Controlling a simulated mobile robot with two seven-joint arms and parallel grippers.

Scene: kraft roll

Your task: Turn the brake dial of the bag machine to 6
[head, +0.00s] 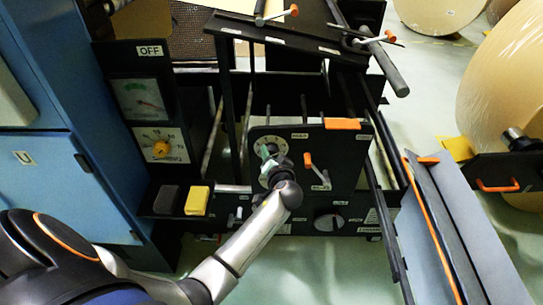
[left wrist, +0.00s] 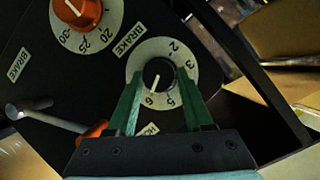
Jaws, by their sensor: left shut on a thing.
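The brake dial (left wrist: 185,52) is a pale ring with dark numbers around a black knob (left wrist: 158,75); a BRAKE label sits beside it. The white line on the knob points down and slightly left, at or very near the 6. My left gripper (left wrist: 162,82) is shut on the knob, with one green finger on each side. In the head view the dial (head: 262,142) is on the black front panel of the bag machine (head: 345,150), partly hidden by my left gripper (head: 270,158). My right gripper is not in view.
An orange-tipped lever (head: 316,170) stands close right of my left gripper. Another dial with an orange knob (left wrist: 75,10) is near the brake dial. A yellow block (head: 197,201) and a dark block (head: 166,199) are to the left. Kraft rolls (head: 505,90) stand at right.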

